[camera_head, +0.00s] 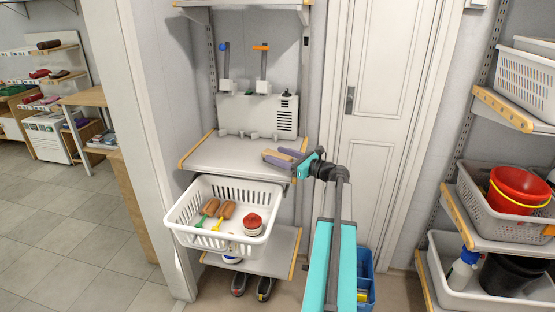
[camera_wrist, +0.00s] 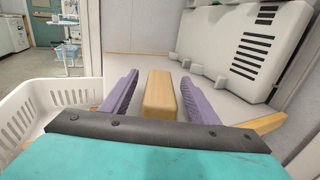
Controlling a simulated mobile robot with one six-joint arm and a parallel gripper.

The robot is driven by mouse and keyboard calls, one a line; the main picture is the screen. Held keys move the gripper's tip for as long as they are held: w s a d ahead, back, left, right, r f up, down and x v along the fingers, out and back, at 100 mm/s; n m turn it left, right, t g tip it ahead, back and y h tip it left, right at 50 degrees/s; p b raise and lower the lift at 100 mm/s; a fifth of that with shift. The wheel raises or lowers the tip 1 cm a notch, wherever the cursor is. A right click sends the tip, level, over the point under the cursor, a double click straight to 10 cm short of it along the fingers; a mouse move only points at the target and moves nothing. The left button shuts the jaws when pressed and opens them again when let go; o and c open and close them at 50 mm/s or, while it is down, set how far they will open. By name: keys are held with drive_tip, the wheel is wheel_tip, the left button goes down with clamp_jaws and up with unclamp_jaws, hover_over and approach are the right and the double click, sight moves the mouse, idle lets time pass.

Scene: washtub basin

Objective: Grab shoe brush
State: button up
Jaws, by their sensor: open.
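A tan wooden block (camera_wrist: 158,92), which looks like the wooden back of a shoe brush, is on the grey shelf; its bristles cannot be seen. It also shows in the head view (camera_head: 271,153), partly hidden by my gripper. My gripper (camera_head: 282,158) is open over the shelf's right front part. In the wrist view its two purple fingers (camera_wrist: 158,97) stand on either side of the block, with a gap visible on each side. Two brown-headed brushes, one with a green handle (camera_head: 208,208) and one with a yellow handle (camera_head: 223,214), lie in the basket below.
The white basket (camera_head: 184,232) stands on the lower shelf and also holds a red-topped tin (camera_head: 252,222). A white dispenser panel (camera_head: 258,116) stands at the back of the upper shelf (camera_head: 222,157). A blue crate (camera_head: 366,285) is on the floor. The shelf's left part is clear.

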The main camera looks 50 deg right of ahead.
sight(280, 156)
drive_tip(key=shift+c, duration=0.5)
drive_tip(key=c, duration=1.2)
drive_tip(key=shift+r, duration=0.2)
drive_tip(key=shift+r, duration=1.4)
drive_tip(key=shift+s+a+r, duration=0.15)
drive_tip(key=shift+s+r, duration=0.05)
drive_tip(key=shift+s, duration=0.05)
drive_tip(key=s+a, duration=0.2)
drive_tip(key=s, duration=0.2)
drive_tip(key=s+a+r, duration=0.1)
drive_tip(key=s+a, duration=0.2)
drive_tip(key=s, duration=0.1)
drive_tip(key=s+a+b, duration=0.1)
drive_tip(key=s+a, duration=0.2)
drive_tip(key=s, duration=0.2)
drive_tip(key=shift+s+r, duration=0.1)
drive_tip(key=shift+r, duration=0.1)
